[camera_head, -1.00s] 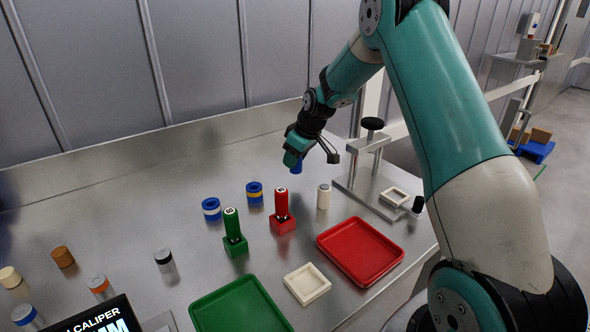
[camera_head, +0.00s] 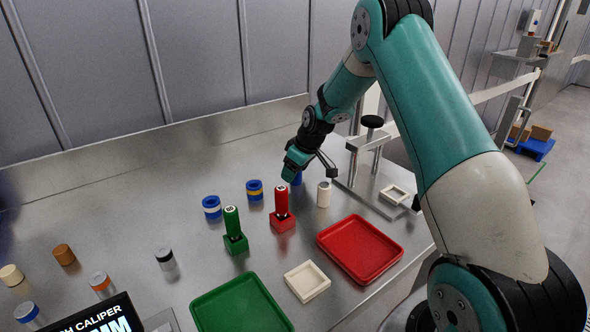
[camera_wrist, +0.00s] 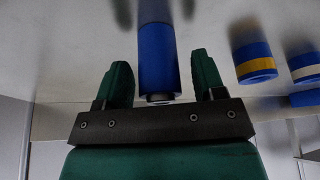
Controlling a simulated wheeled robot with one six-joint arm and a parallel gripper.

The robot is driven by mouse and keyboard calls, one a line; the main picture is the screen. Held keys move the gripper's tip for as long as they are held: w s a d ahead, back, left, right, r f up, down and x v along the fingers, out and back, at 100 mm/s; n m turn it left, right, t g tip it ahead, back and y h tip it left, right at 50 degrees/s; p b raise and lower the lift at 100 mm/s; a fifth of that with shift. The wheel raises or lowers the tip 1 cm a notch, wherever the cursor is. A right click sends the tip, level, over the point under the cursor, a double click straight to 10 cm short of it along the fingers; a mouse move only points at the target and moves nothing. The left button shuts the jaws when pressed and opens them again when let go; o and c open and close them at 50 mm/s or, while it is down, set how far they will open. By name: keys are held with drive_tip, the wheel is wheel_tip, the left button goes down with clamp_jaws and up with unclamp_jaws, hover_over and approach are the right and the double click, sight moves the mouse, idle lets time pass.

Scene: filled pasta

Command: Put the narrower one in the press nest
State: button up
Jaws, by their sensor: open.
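A blue cylinder (camera_head: 297,179) is on the metal bench below my gripper (camera_head: 306,169). In the wrist view the blue cylinder (camera_wrist: 157,55) lies between the two green fingers of my open gripper (camera_wrist: 161,82), with a gap on each side. A white cylinder (camera_head: 324,195) stands upright just right of it. The press (camera_head: 372,150), with metal posts and a black knob, stands behind to the right. A cream square frame (camera_head: 383,192), apparently the nest, sits on its base and looks empty. Which part is narrower I cannot tell.
A red tray (camera_head: 330,246), a cream tray (camera_head: 306,282) and a green tray (camera_head: 240,305) lie nearer. Several cylinders and a caliper display (camera_head: 100,318) are at left.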

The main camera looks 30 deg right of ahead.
drive_tip(key=shift+r, duration=0.1)
drive_tip(key=b+v, duration=0.1)
drive_tip(key=v, duration=1.1)
drive_tip(key=s+a+r+n+g+y, duration=0.1)
drive_tip(key=s+a+r, duration=0.2)
drive_tip(key=s+a, duration=0.45)
drive_tip(key=s+a+r+y, duration=0.1)
drive_tip(key=s+a+r, duration=0.25)
drive_tip(key=a, duration=0.65)
drive_tip(key=s+a+g, duration=0.1)
drive_tip(key=s+a, duration=0.2)
drive_tip(key=s, duration=0.4)
drive_tip(key=s+a+g, duration=0.1)
drive_tip(key=s+a, duration=0.3)
drive_tip(key=s, duration=0.3)
drive_tip(key=s+a+n+g, duration=0.1)
drive_tip(key=s+a, duration=0.2)
drive_tip(key=s, duration=0.4)
drive_tip(key=shift+s+a+f, duration=0.15)
drive_tip(key=shift+s+f, duration=0.05)
drive_tip(key=shift+s, duration=0.15)
